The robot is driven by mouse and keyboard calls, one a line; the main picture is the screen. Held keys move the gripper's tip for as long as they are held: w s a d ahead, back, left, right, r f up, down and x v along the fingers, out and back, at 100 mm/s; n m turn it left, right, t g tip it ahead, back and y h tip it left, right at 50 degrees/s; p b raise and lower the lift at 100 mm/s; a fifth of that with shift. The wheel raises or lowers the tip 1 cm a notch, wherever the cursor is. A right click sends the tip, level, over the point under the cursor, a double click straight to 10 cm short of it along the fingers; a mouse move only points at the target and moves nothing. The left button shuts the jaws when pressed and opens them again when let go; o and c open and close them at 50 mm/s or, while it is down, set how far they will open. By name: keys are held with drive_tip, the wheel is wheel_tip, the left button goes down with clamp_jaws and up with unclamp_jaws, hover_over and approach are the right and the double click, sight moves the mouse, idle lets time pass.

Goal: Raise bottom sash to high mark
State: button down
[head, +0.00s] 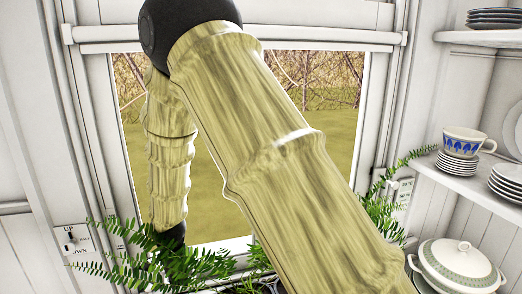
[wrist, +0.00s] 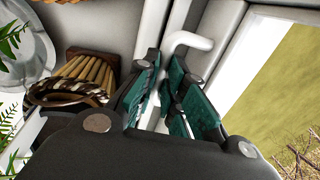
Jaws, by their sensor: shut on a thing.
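The bottom sash is a white frame around clear glass; its left side (head: 98,130) shows in the head view, partly behind my arm. In the wrist view, the white frame (wrist: 235,75) runs beside the glass at the right. A white hooked handle (wrist: 190,42) stands out there, and my gripper (wrist: 170,88) has its teal-padded fingers closed at its lower part. The exact contact is partly hidden by the fingers. My arm hides my gripper in the head view. I cannot make out a high mark.
Ferns (head: 150,255) grow along the sill. An UP/DOWN plate (head: 75,238) is on the left wall. Right shelves hold stacked plates (head: 508,182) and a blue-patterned cup (head: 463,141); a lidded tureen (head: 458,268) stands below. A brush (wrist: 75,85) lies left in the wrist view.

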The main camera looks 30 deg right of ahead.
drive_tip(key=shift+s, duration=0.1)
wheel_tip(320, 180, up, 20)
drive_tip(key=p, duration=0.9)
drive_tip(key=c, duration=1.5)
unclamp_jaws()
drive_tip(key=shift+d, duration=0.1)
drive_tip(key=shift+f, duration=0.1)
idle(1.8)
idle(0.3)
wheel_tip(320, 180, up, 12)
drive_tip(key=s, duration=0.2)
drive_tip(key=shift+a+f, duration=0.15)
drive_tip(key=shift+a, duration=0.25)
idle(0.5)
